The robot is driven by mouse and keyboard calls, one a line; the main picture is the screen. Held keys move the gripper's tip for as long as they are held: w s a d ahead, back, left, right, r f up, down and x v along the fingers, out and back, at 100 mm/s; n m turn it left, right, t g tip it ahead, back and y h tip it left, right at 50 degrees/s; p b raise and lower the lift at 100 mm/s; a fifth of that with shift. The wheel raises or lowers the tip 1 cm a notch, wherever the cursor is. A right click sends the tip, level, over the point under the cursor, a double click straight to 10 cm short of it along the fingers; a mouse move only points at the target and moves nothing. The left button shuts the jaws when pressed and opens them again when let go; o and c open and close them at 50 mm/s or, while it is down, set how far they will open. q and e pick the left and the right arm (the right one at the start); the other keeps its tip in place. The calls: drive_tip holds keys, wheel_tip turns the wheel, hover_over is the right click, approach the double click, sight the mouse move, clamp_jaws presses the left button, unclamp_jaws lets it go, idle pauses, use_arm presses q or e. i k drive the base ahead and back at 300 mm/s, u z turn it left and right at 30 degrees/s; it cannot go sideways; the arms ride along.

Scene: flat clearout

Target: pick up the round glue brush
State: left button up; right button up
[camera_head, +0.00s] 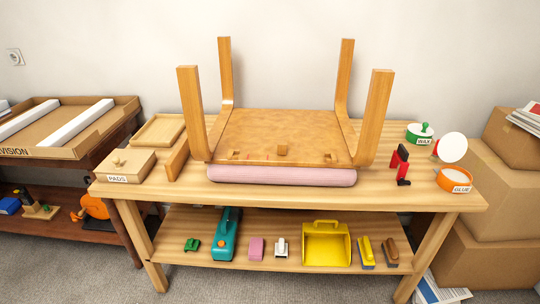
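No round glue brush can be told for sure. An orange, round tub labelled GLUE (460,187) stands at the right end of the bench (290,195), with a pale top. I cannot tell whether this is a lid or part of a brush. Neither of my grippers is in view.
An upturned stool (283,127) with a pink cushion (282,175) fills the bench's middle. A red and black tool (401,165) and a green tub labelled WAX (420,138) are near the glue. A PADS box (126,165) is at left. Cardboard boxes (498,205) stand at right.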

sight(434, 157)
drive_tip(key=z, duration=0.5)
drive_tip(key=k, duration=0.6)
drive_tip(key=z, duration=1.4)
drive_tip(key=i, duration=1.05)
drive_tip(key=z, duration=0.5)
drive_tip(key=i, duration=1.45)
drive_tip(key=u, duration=1.45)
drive_tip(key=i, duration=0.85)
drive_tip(key=u, duration=0.85)
